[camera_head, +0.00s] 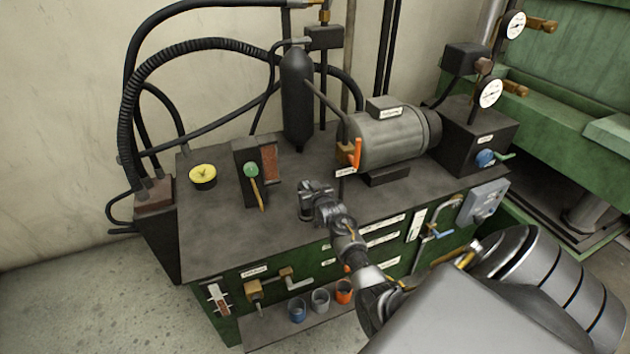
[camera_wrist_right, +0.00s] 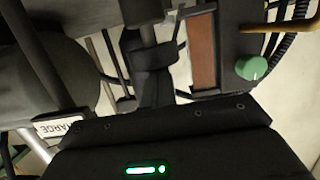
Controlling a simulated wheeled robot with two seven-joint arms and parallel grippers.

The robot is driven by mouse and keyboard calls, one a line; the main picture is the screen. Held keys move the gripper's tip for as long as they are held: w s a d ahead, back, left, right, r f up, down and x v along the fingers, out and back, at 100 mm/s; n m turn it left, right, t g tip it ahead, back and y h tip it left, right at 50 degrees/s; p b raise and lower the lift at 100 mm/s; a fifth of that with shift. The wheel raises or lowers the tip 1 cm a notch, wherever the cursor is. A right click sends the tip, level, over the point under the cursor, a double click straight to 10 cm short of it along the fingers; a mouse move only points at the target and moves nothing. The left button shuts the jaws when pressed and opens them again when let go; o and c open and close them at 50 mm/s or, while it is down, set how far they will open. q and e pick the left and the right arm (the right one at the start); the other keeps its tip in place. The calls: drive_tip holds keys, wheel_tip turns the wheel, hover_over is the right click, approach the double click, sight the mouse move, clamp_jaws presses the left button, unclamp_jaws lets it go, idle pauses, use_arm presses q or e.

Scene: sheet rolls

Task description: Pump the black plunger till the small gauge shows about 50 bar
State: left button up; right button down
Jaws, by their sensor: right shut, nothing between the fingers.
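A yellow-faced round gauge (camera_head: 203,174) lies on the bench top at the left; its reading is too small to tell. Two white-faced gauges, one upper (camera_head: 515,25) and one lower (camera_head: 490,93), stand at the right. An upright black cylinder (camera_head: 298,95) stands at the back, with a slanting black rod (camera_head: 328,107) beside it. I cannot tell for sure which black part is the plunger. My right gripper (camera_head: 312,188) is shut and empty above the bench's front half, in front of the cylinder. It also shows in the right wrist view (camera_wrist_right: 160,60).
A black box with a green knob (camera_head: 251,169) and yellow lever stands left of my gripper; the knob also shows in the wrist view (camera_wrist_right: 252,68). A grey motor (camera_head: 390,138) and orange handle (camera_head: 358,153) are to the right. Black hoses (camera_head: 130,100) arch at the back left.

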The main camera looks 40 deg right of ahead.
wheel_tip(320, 180, up, 2)
drive_tip(key=shift+r+p, duration=0.25)
drive_tip(key=shift+p, duration=0.5)
use_arm(q)
drive_tip(key=shift+r+b, duration=0.1)
drive_tip(key=shift+b, duration=1.1)
use_arm(e)
drive_tip(key=v, duration=1)
drive_tip(key=shift+r, duration=0.1)
